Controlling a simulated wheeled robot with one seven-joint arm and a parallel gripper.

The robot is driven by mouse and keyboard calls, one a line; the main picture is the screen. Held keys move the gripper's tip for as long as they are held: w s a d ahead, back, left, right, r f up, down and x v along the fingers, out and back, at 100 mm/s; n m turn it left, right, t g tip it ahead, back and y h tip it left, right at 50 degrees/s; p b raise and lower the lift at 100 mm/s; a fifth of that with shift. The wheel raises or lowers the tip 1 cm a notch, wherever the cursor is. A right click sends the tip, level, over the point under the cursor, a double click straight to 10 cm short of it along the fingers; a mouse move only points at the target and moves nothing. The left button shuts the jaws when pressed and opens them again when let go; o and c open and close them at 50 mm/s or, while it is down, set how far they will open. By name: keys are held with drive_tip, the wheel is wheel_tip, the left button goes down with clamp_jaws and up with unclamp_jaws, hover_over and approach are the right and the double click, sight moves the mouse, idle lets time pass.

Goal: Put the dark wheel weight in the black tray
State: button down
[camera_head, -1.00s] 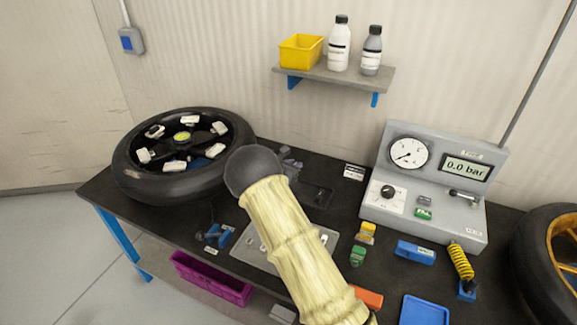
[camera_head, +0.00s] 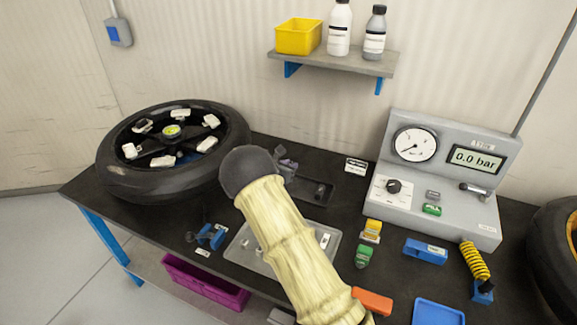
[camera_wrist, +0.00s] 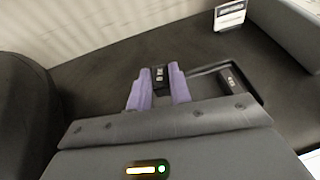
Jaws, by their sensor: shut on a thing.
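My gripper (camera_wrist: 160,88) shows in the wrist view with its two purple-grey fingers shut on the dark wheel weight (camera_wrist: 160,74), a small black block with a pale marking. The black tray (camera_wrist: 252,92) lies on the bench just right of the fingers, its left part hidden behind them. A second small dark piece with a pale mark (camera_wrist: 231,79) lies inside the tray. In the head view my gripper (camera_head: 286,163) is at the tray's upper left, partly hidden by my arm. I cannot tell the weight's height above the bench.
A wheel (camera_head: 170,150) lies at the left. A gauge unit (camera_head: 440,180) stands at the right, with a small label card (camera_head: 355,165) beside it. A grey plate (camera_head: 325,248) lies partly under my arm. Blue, green and yellow pieces lie on the front right.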

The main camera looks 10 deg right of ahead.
drive_tip(key=shift+f+b, duration=2.45)
drive_tip(key=shift+f, duration=1.1)
drive_tip(key=c, duration=1.2)
unclamp_jaws()
drive_tip(key=shift+r+p, duration=2.05)
drive_tip(key=shift+r, duration=1.45)
